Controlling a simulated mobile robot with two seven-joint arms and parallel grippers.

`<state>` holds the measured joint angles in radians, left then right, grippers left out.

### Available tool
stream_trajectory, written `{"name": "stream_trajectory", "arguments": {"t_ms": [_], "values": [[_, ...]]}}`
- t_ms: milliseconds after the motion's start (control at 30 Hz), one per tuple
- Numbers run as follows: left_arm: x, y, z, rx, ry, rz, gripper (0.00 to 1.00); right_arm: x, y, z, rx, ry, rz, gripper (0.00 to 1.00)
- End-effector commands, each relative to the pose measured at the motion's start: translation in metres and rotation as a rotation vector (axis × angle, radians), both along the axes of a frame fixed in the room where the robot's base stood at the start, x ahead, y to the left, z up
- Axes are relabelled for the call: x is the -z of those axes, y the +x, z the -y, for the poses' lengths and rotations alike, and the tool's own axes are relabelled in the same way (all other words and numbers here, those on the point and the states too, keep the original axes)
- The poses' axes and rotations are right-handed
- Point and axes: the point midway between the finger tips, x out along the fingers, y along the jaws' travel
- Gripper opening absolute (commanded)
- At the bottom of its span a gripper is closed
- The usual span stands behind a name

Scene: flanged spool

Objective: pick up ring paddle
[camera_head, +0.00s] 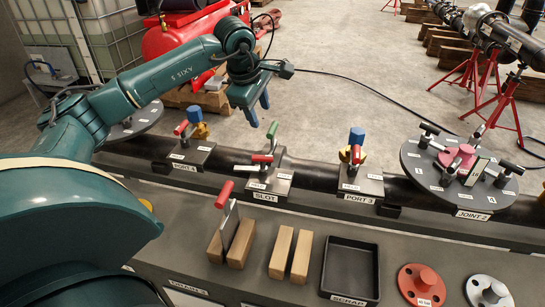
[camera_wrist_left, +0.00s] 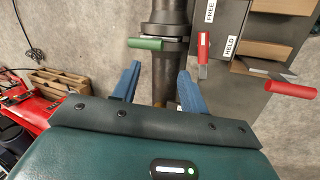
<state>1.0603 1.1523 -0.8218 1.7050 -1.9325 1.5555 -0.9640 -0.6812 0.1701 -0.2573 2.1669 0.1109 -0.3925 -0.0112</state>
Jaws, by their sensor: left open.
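My left gripper (camera_head: 259,113) is open and empty, its two blue fingers pointing down above and behind the slot station (camera_head: 268,180). In the left wrist view its fingertips (camera_wrist_left: 159,72) straddle the dark pipe, with a green handle (camera_wrist_left: 146,43) just beyond them. A grey plate with a red handle (camera_head: 224,193) stands between two wooden blocks at the front. I cannot tell which is the ring paddle; no ring shows clearly. My right gripper is not in view.
A second pair of wooden blocks (camera_head: 281,252), a black scrap tray (camera_head: 350,265) and round red and white pieces (camera_head: 421,284) occupy the front bench. Port 3 (camera_head: 362,182) and the joint disc (camera_head: 410,160) stand right of the slot.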

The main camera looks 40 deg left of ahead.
Motion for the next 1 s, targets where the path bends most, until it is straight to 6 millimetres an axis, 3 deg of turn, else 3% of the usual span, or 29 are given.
{"name": "stream_trajectory", "arguments": {"t_ms": [300,500,667,1000], "values": [[0.003,0.021,0.01,0.837,0.387,-0.069,0.43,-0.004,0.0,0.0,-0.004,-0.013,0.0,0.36],[0.004,0.028,0.013,1.161,0.533,-0.116,0.43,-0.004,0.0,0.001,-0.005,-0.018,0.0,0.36],[0.011,0.031,0.013,1.248,0.57,-0.13,0.43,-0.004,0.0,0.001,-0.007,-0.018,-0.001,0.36],[0.065,0.052,0.004,1.25,0.569,-0.131,0.43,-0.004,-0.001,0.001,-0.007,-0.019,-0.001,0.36]]}}
